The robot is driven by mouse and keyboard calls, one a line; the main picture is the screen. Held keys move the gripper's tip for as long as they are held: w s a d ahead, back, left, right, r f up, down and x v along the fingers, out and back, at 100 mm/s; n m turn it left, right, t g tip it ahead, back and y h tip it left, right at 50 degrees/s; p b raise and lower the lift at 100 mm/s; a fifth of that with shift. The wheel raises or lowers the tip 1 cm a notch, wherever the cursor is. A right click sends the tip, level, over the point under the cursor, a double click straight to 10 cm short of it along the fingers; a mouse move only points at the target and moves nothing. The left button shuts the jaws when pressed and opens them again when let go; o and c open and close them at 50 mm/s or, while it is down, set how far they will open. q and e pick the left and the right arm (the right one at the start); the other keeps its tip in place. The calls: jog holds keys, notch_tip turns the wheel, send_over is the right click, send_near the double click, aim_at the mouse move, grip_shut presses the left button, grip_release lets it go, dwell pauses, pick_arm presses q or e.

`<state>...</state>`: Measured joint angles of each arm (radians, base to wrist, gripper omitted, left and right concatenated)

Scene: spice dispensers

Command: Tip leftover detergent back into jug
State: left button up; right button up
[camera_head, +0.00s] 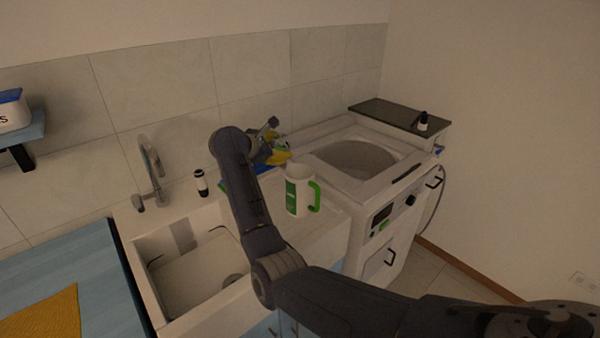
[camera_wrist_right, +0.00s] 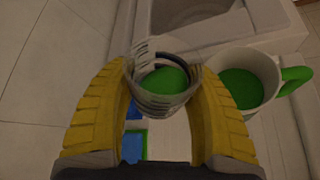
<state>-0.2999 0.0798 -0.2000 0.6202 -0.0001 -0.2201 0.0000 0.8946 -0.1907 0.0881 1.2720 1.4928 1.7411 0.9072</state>
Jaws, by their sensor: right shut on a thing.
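The white jug (camera_head: 298,192) with a green label and green handle stands upright on the counter between sink and washer. In the right wrist view the jug (camera_wrist_right: 270,110) is open at the top, with green liquid inside. My right gripper (camera_head: 278,157) is behind and above the jug in the head view. In the right wrist view its yellow fingers (camera_wrist_right: 163,88) are shut on a small clear cup (camera_wrist_right: 165,104) holding green liquid. The cup is just left of the jug's rim there and looks about upright. In the head view I cannot make the cup out clearly. My left gripper is out of view.
The sink (camera_head: 195,280) with its faucet (camera_head: 152,172) is left of the jug. A small bottle (camera_head: 201,183) stands behind the sink. The open-topped washer (camera_head: 352,160) is to the right. A blue and green item (camera_wrist_right: 132,142) lies beneath the cup.

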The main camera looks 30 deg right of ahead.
aim_at(288, 144)
jog(key=shift+s+d+r, duration=0.15)
jog(key=shift+s+r, duration=0.1)
jog(key=shift+s, duration=0.05)
jog(key=shift+m, duration=0.3)
jog(key=shift+s+r+m+t+y, duration=0.15)
jog(key=shift+r+m+t+y, duration=0.3)
jog(key=shift+t, duration=0.25)
jog(key=shift+f+m+t+b, duration=0.35)
jog(key=shift+f+m+t, duration=0.05)
jog(key=shift+m, duration=0.15)
dwell(0.6)
jog(key=shift+d+r+m+t+y+b, duration=0.1)
jog(key=shift+r+m+t+y+b, duration=0.2)
jog(key=shift+r+m+t, duration=0.15)
dwell(0.6)
jog(key=shift+s+f+m+t+b, duration=0.15)
jog(key=shift+f+m+t+b, duration=0.3)
jog(key=shift+m+b, duration=0.25)
dwell(0.8)
jog(key=shift+s+d+r+m+t+b, duration=0.2)
jog(key=shift+s+m+t+b, duration=0.05)
jog(key=shift+s+m+b, duration=0.1)
jog(key=shift+s+d+r+m+t+b, duration=0.15)
jog(key=shift+s+d+m+t+b, duration=0.1)
jog(key=shift+s, duration=0.1)
dwell(1.0)
jog(key=shift+s+r+m+t+b, duration=0.15)
jog(key=shift+r+m+t+b, duration=0.15)
jog(key=shift+m+b, duration=0.2)
dwell(0.8)
